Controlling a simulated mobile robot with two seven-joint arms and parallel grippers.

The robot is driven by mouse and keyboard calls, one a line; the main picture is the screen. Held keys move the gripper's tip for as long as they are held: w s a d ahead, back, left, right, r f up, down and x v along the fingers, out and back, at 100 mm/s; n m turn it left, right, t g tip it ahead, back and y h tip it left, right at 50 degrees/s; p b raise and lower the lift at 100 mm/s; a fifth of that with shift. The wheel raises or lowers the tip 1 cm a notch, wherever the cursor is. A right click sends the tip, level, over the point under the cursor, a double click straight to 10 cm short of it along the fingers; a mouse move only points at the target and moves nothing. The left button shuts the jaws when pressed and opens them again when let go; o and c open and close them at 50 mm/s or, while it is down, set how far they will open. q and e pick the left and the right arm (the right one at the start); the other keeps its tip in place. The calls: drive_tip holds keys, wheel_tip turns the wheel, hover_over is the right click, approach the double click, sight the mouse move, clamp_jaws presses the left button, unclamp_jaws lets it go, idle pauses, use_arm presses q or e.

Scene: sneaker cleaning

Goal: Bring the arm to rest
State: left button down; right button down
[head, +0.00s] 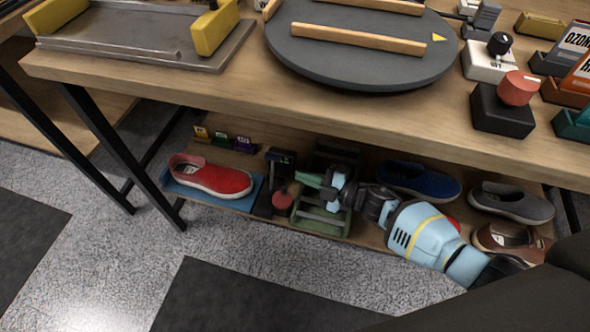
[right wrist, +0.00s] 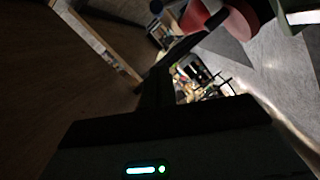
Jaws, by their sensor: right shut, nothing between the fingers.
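My right arm comes in from the lower right in the head view, with a light blue forearm. My right gripper (head: 308,181) is low at the lower shelf, over a green holder (head: 322,220) and left of the blue shoe. It is shut and empty. In the right wrist view the gripper (right wrist: 160,85) is dark, with wood at the left and a red round part (right wrist: 240,18) close at the upper right. Whether the gripper touches anything there is hidden. My left gripper is not in view.
The wooden tabletop (head: 215,91) overhangs the lower shelf. A red shoe (head: 212,177) lies on a blue mat left of the gripper. A blue shoe (head: 420,181), grey shoe (head: 512,203) and brown shoe (head: 510,243) are at the right. A red-topped tool (head: 282,198) stands beside the gripper.

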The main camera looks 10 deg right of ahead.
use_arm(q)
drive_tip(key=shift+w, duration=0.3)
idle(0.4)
